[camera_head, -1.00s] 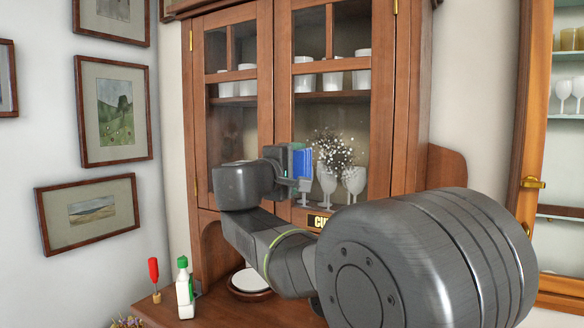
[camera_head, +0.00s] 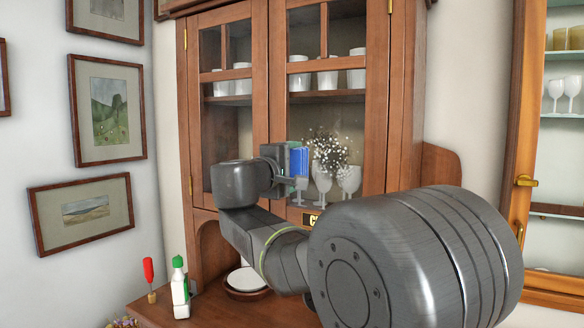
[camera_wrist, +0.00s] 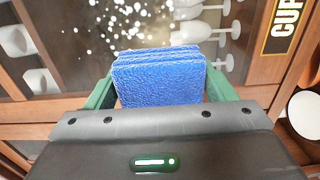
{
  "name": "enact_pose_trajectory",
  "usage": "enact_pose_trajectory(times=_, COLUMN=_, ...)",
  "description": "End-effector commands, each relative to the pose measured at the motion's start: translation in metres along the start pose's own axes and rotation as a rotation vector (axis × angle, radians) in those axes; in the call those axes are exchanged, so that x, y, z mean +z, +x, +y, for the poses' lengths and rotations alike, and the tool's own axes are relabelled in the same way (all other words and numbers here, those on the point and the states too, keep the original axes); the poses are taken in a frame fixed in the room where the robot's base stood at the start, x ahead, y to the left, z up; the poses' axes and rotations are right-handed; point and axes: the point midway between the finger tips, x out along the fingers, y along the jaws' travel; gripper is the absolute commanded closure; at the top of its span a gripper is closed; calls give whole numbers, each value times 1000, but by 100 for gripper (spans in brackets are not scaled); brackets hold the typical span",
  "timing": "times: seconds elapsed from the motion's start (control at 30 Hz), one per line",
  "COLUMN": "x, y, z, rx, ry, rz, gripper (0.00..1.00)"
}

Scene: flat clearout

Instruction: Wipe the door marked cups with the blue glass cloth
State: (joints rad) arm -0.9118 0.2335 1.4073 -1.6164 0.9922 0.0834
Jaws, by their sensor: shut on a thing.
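My gripper (camera_head: 285,163) is shut on the folded blue glass cloth (camera_head: 299,161). The cloth also fills the space between the fingers in the wrist view (camera_wrist: 158,78). It is in front of the glass door marked cups (camera_head: 331,96) of the wooden cabinet. The label plate (camera_head: 311,219) is partly hidden by my arm in the head view; it reads "CUP" in the wrist view (camera_wrist: 285,27), cut off by the frame edge. White spatter marks (camera_head: 328,150) show on the lower glass beside the cloth. I cannot tell whether the cloth touches the glass.
White cups and goblets (camera_head: 347,180) stand behind the glass. On the ledge below are a green-capped white bottle (camera_head: 180,288), a red-handled tool (camera_head: 149,280) and a plate (camera_head: 247,280). Another cabinet door with a brass handle (camera_head: 525,181) stands at the right.

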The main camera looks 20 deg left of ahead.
Motion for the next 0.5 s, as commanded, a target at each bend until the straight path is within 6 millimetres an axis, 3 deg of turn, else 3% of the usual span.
enact_pose_trajectory(times=0.5, x=0, y=11, z=0, rx=0, ry=0, rz=1, gripper=41)
